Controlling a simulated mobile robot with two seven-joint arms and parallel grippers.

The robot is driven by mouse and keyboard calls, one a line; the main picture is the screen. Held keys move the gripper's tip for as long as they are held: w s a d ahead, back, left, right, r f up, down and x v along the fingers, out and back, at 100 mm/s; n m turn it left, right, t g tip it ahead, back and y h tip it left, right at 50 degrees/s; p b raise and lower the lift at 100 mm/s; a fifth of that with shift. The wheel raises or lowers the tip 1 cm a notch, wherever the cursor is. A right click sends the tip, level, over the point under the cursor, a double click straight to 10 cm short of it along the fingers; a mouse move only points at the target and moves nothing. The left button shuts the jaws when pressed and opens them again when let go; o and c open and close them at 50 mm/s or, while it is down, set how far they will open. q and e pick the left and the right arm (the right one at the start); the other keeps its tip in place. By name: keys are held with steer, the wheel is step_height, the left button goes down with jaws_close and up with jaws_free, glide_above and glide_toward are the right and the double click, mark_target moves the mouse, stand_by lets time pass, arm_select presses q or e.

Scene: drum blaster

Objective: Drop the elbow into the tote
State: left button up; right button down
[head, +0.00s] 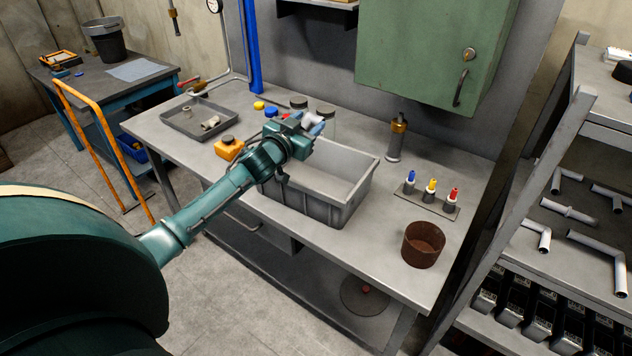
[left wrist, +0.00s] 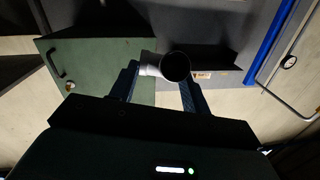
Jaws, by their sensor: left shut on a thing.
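The elbow (head: 309,119) is a short light-grey pipe piece. My left gripper (head: 316,128) is shut on it, and the fingers partly hide it in the head view. In the left wrist view the elbow (left wrist: 149,63) sits between the two fingers of the gripper (left wrist: 160,78), with its dark round mouth towards the camera. The tote (head: 318,211) is a grey open box on the workbench. In the head view the gripper and elbow overlap its far left corner, above the rim; the exact height is unclear. The visible inside of the tote looks empty. My right gripper is out of view.
The workbench (head: 395,258) also carries a grey tray (head: 178,127) with pipe pieces, an orange container (head: 229,149), a rack of coloured bottles (head: 426,202) and a rusty can (head: 423,246). A green cabinet (head: 420,55) hangs behind the tote. Shelving (head: 541,158) stands at right.

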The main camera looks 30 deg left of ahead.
arm_select(q)
step_height(320, 180, down, 4)
steer(key=b, duration=0.3)
steer(key=shift+f, duration=0.1)
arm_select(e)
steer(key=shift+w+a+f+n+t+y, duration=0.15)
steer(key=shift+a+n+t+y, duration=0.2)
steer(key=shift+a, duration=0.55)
arm_select(q)
steer(key=o, duration=1.1)
steer(key=shift+o, duration=0.4)
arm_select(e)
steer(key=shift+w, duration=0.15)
arm_select(q)
steer(key=shift+f, duration=0.1)
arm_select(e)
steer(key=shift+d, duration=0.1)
arm_select(q)
steer(key=shift+s, duration=0.1)
